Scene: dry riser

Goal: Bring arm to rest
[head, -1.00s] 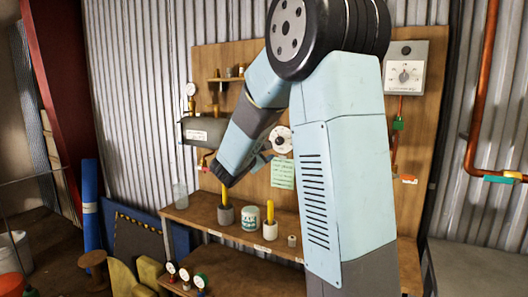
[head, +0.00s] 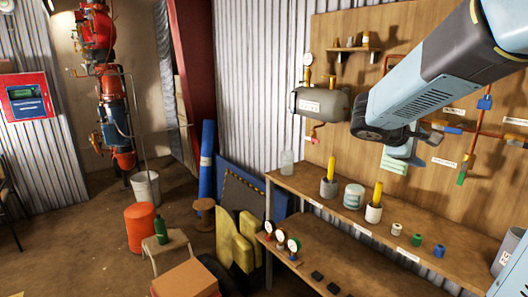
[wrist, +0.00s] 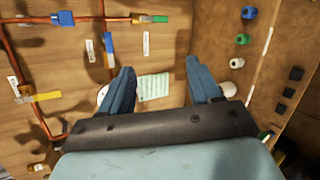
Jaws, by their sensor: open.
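My gripper (wrist: 160,88) shows in the wrist view with its two blue fingers spread apart and nothing between them. Behind the fingers is the wooden board with a pale green note (wrist: 154,87). In the head view my arm comes in from the upper right. My gripper (head: 415,152) is in front of the board, above the bench shelf, and partly hidden behind my wrist.
The wooden bench (head: 330,212) holds a glass jar (head: 287,162), a white tin (head: 354,196), pots with yellow sticks and small coloured caps. A grey tank (head: 320,102) and copper pipes are on the board. Open floor lies left, around an orange bin (head: 139,227).

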